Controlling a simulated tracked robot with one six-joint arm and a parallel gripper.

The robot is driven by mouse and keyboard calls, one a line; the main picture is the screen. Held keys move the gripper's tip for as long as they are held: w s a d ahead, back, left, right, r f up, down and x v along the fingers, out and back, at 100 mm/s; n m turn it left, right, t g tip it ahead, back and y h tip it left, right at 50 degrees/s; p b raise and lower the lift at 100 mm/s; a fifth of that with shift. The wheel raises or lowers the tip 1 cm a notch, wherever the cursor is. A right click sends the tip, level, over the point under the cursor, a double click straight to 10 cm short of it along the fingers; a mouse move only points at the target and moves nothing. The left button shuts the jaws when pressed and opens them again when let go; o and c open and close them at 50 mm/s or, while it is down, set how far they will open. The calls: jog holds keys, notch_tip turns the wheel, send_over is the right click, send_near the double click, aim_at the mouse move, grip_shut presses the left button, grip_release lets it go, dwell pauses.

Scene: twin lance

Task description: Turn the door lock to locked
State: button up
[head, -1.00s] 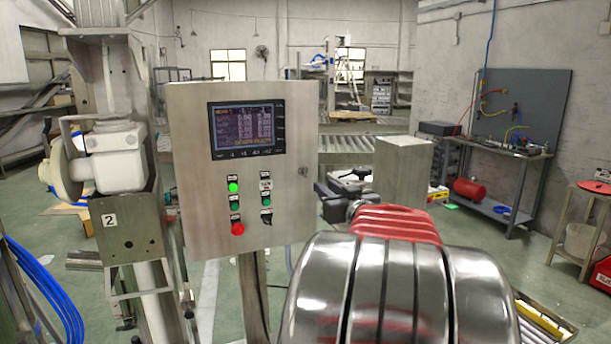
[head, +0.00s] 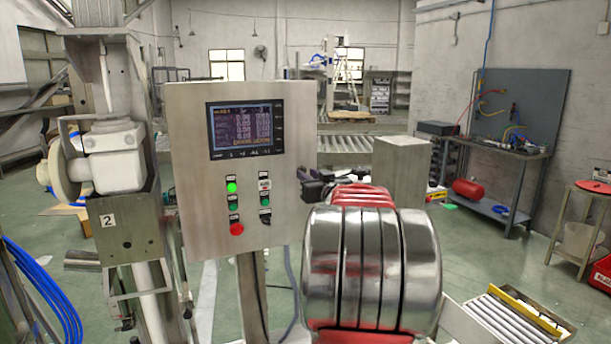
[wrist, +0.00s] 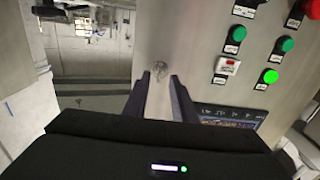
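I cannot tell which way the lock is turned. In the head view the cabinet (head: 190,130) stands left of centre, and my gripper (head: 310,188) is at its right edge. The lock is not clearly visible there.
The cabinet face carries a screen (head: 246,130), lit green buttons (head: 232,187) and a red button (head: 236,229). A steel column machine (head: 125,200) stands to the left. A grey box (head: 402,170) and a roller conveyor (head: 500,325) are to the right, with open floor between.

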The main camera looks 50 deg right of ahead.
jog(key=shift+x, duration=1.05)
jog(key=shift+c, duration=0.4)
grip_shut()
jog(key=shift+a, duration=0.1)
